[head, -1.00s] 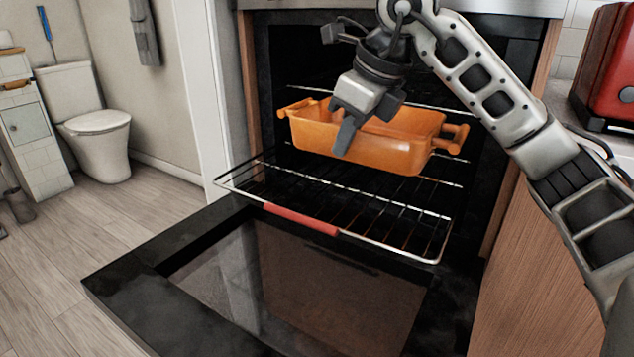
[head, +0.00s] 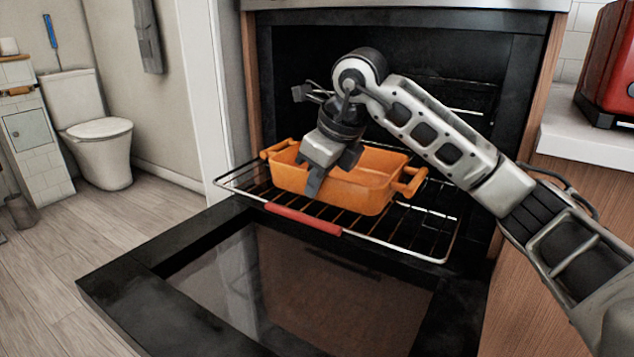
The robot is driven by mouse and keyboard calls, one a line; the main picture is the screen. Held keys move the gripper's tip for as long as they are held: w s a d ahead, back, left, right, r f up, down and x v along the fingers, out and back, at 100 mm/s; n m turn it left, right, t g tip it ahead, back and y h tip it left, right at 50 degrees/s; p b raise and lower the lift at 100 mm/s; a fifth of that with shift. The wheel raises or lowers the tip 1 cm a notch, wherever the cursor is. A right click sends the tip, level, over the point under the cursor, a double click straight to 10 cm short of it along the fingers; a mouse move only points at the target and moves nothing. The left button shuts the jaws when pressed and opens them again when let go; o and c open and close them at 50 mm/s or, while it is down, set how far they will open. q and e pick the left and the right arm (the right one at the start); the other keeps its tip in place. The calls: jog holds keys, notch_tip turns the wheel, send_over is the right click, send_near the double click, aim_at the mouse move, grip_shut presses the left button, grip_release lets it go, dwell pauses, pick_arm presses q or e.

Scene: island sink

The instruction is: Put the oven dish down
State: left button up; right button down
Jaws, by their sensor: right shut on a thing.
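The orange oven dish (head: 365,193) is at the pulled-out wire rack (head: 432,222) of the open oven, in the head view. Its base looks level and at the rack's height; I cannot tell for sure whether it touches the wires. My right gripper (head: 325,178) is shut on the dish's near long wall, with one finger outside it. The dish has a handle at each end, and both stick out clear of the gripper. My left gripper is not in the view.
The oven door (head: 290,290) is folded down in front. The rack has a red front grip (head: 302,218). Bare rack shows to the right of the dish. A red appliance (head: 610,75) stands on the counter at right. A toilet (head: 95,130) is at far left.

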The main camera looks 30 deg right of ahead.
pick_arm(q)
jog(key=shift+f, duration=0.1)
pick_arm(e)
jog(key=shift+r, duration=0.1)
jog(key=c, duration=2)
grip_release()
jog(key=shift+f, duration=0.2)
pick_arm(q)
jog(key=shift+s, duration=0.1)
pick_arm(e)
jog(key=o, duration=0.4)
